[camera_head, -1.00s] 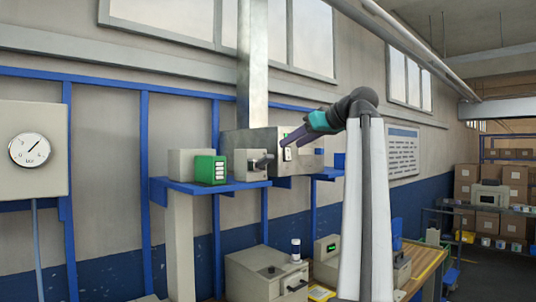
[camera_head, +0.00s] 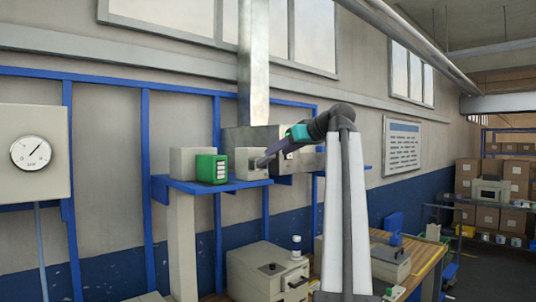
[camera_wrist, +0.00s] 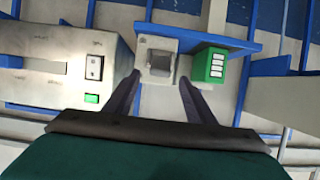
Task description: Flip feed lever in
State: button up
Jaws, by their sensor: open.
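A small grey box (camera_head: 238,163) stands on the blue wall shelf, and a short lever sticks out of its front. In the head view my gripper (camera_head: 262,162) is at that front and largely hides the lever. In the wrist view the box's square grey front (camera_wrist: 157,44) lies straight ahead, with a block-like grey part, apparently the lever (camera_wrist: 158,64), between my two dark fingers (camera_wrist: 159,78). The fingers are apart, one on each side, with gaps showing. I cannot tell whether either finger touches it.
A green box (camera_head: 211,168) with white labels sits close beside the grey box, near one finger in the wrist view (camera_wrist: 210,65). On the other side is a larger grey machine (camera_wrist: 60,65) with a switch (camera_wrist: 95,68) and green button (camera_wrist: 91,98). A blue shelf (camera_head: 205,187) lies below.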

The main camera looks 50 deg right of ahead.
aim_at(265, 160)
jog(key=shift+p+x, duration=1)
jog(key=shift+x, duration=2.25)
jog(key=shift+c, duration=0.4)
grip_shut()
